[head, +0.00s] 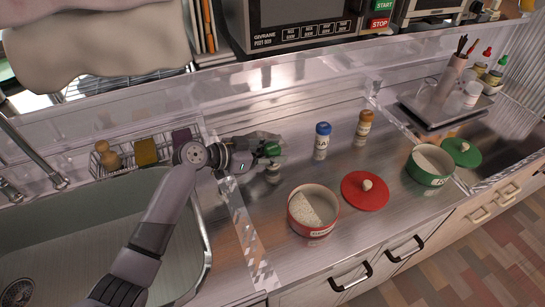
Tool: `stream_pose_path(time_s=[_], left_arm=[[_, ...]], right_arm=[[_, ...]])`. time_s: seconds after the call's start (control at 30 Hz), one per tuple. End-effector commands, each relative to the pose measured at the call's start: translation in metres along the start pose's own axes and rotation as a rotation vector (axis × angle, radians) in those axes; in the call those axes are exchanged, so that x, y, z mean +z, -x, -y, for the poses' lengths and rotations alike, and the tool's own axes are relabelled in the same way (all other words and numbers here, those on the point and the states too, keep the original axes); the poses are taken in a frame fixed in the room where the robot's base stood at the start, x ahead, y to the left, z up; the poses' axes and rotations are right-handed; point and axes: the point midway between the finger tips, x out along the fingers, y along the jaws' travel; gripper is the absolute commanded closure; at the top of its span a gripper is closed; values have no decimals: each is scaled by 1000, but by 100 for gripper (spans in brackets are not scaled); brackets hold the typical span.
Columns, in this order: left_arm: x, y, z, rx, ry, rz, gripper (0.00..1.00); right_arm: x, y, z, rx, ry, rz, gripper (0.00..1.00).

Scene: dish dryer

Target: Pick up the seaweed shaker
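A small shaker with a green cap (272,149) stands on the steel counter, left of the blue-capped shaker; I take it to be the seaweed shaker, though its label cannot be read. My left gripper (270,149) reaches in from the left over the sink and has its fingers at the green cap. The fingers hide part of the cap, and the lower body of the shaker shows below them. Whether the fingers are closed on it cannot be made out. My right gripper is not in view.
A blue-capped shaker (322,141) and an orange-capped shaker (363,128) stand to the right. A red pot (313,210), its red lid (365,191), a green pot (429,165) and its green lid (461,152) are nearby. A clear partition (240,226) runs left of the shaker.

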Motion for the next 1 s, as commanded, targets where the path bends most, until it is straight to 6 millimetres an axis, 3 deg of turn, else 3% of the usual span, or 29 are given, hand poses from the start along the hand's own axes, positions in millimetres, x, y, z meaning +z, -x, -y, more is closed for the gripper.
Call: stream_pose_path(time_s=[0.4,0.77,1.0], left_arm=[[0,0,0,0,0,0,94],[-4,2,0,0,-2,-1,95],[-31,13,0,-2,-6,-2,95]], right_arm=[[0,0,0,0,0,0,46],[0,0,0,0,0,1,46],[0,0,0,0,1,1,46]])
